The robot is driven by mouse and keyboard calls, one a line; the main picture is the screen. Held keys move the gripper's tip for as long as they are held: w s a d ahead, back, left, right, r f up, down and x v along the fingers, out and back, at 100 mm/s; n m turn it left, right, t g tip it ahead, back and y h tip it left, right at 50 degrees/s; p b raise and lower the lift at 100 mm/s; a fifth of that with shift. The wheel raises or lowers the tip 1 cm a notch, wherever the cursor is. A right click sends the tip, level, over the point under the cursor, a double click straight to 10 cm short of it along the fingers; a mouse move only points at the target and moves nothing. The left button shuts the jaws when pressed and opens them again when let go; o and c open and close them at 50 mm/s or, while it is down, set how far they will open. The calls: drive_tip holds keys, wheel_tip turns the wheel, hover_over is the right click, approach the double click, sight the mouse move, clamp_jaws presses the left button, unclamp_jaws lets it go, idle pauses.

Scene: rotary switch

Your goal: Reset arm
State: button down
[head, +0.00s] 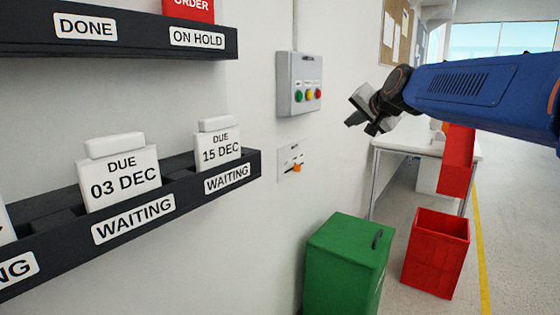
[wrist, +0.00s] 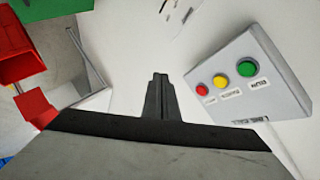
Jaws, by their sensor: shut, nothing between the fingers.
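My gripper (head: 360,112) is shut and empty. It hangs in the air at the end of my blue arm, right of the grey control box (head: 299,85) and apart from it. The rotary switch (head: 296,167), an orange knob on a pale wall plate, sits below that box, and my gripper is above and to the right of it. In the wrist view the closed fingers (wrist: 160,95) point at bare wall, with the control box (wrist: 250,80) to their right. Part of a wall plate shows at that view's top edge.
A green bin (head: 345,260) and a red crate (head: 435,252) stand on the floor below. A white table (head: 415,145) is behind my arm. Dark racks (head: 225,172) with due-date cards are on the left wall. The air around my gripper is clear.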

drive_tip(key=s+d+f+n+g+h, duration=0.1)
drive_tip(key=s+f+n+g, duration=0.1)
drive_tip(key=s+f, duration=0.9)
drive_tip(key=s+d+f+n+g+h, duration=0.1)
drive_tip(key=s+d+f+n+g, duration=0.1)
drive_tip(key=s+f, duration=0.9)
drive_tip(key=s+d+f+n+g, duration=0.2)
drive_tip(key=s+f, duration=1)
drive_tip(key=s, duration=0.9)
drive_tip(key=shift+d+n+g+h, duration=0.2)
drive_tip(key=shift+n+g+h, duration=0.3)
drive_tip(key=shift+g, duration=0.6)
